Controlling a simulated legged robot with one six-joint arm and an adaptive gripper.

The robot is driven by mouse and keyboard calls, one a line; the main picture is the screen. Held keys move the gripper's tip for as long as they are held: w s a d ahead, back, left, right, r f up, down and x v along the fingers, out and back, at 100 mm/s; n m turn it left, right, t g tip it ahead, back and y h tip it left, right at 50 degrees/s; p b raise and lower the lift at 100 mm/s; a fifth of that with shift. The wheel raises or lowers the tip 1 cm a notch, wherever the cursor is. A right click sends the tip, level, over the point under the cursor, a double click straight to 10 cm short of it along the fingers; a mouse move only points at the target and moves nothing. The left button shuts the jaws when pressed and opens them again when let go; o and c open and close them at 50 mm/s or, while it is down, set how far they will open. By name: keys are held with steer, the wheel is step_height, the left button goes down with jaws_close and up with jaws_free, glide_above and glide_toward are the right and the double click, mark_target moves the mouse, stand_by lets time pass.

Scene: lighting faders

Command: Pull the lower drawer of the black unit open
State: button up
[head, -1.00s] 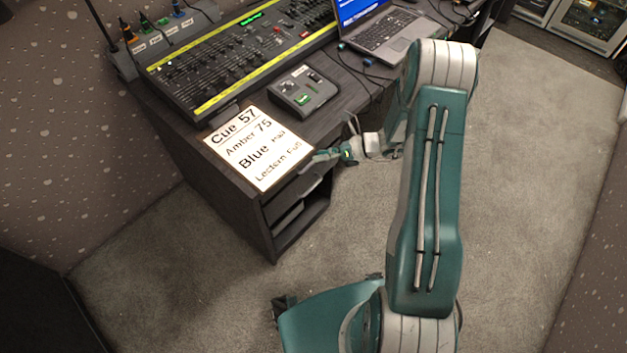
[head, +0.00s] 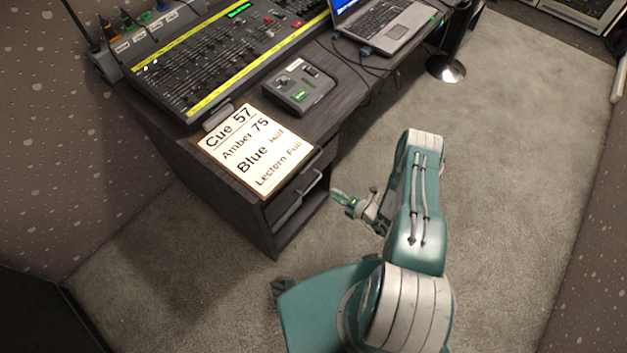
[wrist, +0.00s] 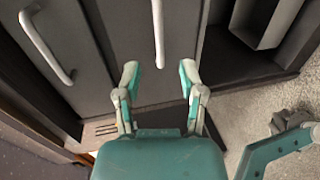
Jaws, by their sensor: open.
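The black unit (head: 225,205) stands under the left end of the desk. In the wrist view its two drawer fronts lie side by side, both looking flush. The upper drawer's bar handle (wrist: 45,45) is at the left. The lower drawer (wrist: 180,60) is in the middle, with a pale bar handle (wrist: 158,30). My gripper (wrist: 159,76) is open and empty. Its two fingers straddle the line of the lower handle, a little short of it. In the head view my gripper (head: 345,202) is just right of the unit's front, apart from it.
An open compartment (wrist: 235,55) with a pale object (wrist: 268,20) lies beside the lower drawer. On the desk are a cue sign (head: 255,150), a small control box (head: 300,88), a lighting console (head: 215,65) and a laptop (head: 380,30).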

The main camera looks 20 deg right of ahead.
mark_target(314, 183)
steer(key=x, duration=1)
steer(key=shift+w+a, duration=0.1)
steer(key=shift+w, duration=0.05)
jaws_close()
